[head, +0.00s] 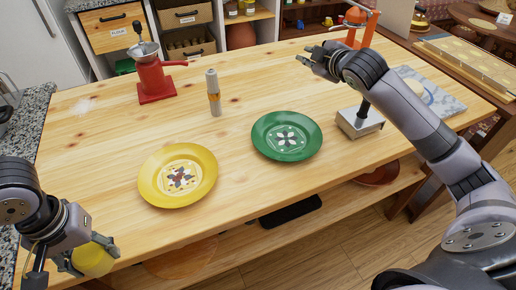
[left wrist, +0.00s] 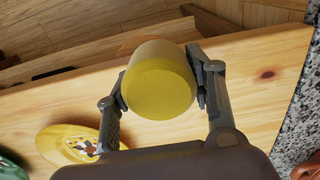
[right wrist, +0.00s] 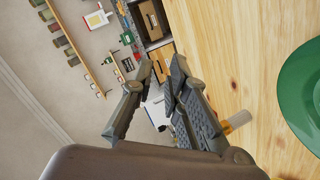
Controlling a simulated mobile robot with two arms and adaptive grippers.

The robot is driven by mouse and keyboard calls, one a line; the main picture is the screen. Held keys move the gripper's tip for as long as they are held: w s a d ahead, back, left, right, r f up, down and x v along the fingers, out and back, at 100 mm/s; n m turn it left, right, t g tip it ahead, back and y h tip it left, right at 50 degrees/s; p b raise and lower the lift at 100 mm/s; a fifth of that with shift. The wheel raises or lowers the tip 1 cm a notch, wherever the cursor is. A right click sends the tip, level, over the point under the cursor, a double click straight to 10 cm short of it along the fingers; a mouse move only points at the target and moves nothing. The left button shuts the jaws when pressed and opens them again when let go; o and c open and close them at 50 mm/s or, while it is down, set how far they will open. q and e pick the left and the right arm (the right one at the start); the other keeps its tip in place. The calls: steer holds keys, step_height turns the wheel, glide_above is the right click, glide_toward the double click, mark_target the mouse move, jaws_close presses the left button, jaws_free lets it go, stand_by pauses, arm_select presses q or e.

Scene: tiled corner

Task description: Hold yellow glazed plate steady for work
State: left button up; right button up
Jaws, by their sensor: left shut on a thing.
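The yellow glazed plate (head: 151,183) lies flat on the wooden table, left of the middle, with a dark floral pattern at its centre. It also shows in the left wrist view (left wrist: 52,146). My left gripper (head: 86,256) is at the table's front left corner, apart from the plate. It is shut on a yellow cylindrical object (left wrist: 160,88), held between both fingers, which also shows in the head view (head: 95,259). My right gripper (head: 312,57) is over the table's far side, away from the plate. Its fingers are partly open with nothing between them (right wrist: 160,68).
A green plate (head: 263,143) lies right of the yellow one. A small cylinder (head: 213,92) stands behind them. A red grinder (head: 155,82) is at the back left, and a metal box (head: 360,123) is at the right. The front left tabletop is clear.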

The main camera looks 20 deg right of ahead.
steer(key=s+a+f+m+g+y, duration=0.3)
steer(key=s+a+f+m+y, duration=0.3)
steer(key=a+f, duration=0.45)
steer(key=m+g+y, duration=0.3)
steer(key=m+y, duration=0.1)
steer(key=m, duration=0.1)
glide_toward(212, 159)
steer(key=d, duration=0.1)
steer(key=s+d+r, duration=0.1)
steer(key=d+r, duration=0.1)
steer(key=shift+s+d, duration=0.1)
steer(key=shift+s, duration=0.15)
steer(key=shift+s+a+f+m, duration=0.15)
steer(key=shift+a+m, duration=0.1)
steer(key=shift+m, duration=0.15)
steer(key=x, duration=1.1)
steer(key=shift+a+f, duration=0.1)
steer(key=shift+a, duration=0.25)
steer(key=shift+c, duration=0.4)
jaws_close()
steer(key=shift+f, duration=0.15)
